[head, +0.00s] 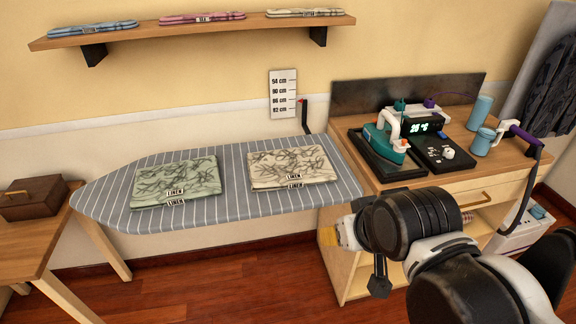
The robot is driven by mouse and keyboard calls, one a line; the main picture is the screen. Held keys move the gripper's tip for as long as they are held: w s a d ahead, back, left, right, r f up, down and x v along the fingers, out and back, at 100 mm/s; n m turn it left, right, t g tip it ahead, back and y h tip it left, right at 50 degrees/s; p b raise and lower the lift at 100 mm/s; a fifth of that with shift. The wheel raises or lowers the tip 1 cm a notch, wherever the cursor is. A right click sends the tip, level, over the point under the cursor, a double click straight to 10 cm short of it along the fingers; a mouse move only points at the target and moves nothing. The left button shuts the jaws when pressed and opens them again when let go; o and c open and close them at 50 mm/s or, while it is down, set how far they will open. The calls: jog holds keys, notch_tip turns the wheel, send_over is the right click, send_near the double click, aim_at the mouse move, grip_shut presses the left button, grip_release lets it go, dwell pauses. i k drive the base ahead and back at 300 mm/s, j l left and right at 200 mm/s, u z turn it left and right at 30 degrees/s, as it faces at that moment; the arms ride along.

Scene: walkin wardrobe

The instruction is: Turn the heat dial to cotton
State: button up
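The heat dial appears to be the small white knob (448,153) on a flat black panel (434,144) on the wooden cabinet top. Its markings are too small to read, so its setting cannot be told. A teal and white iron (388,140) stands in a black tray just left of the panel. A small display (421,127) with green digits stands behind them. My gripper (350,232) is in front of the cabinet, below its top and well apart from the dial. My own arm hides most of it, so its opening cannot be told.
A striped ironing board (235,206) with two folded cloths labelled linen adjoins the cabinet (490,180) on the left. Two blue cylindrical containers (480,112) and a purple-handled hose tool (522,134) stand right of the panel. A wall shelf (190,29) holds folded cloths.

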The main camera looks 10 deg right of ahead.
aim_at(449, 153)
jog(key=z, duration=1.3)
jog(key=i+l+u, duration=0.15)
jog(key=i+l, duration=0.8)
jog(key=l, duration=0.1)
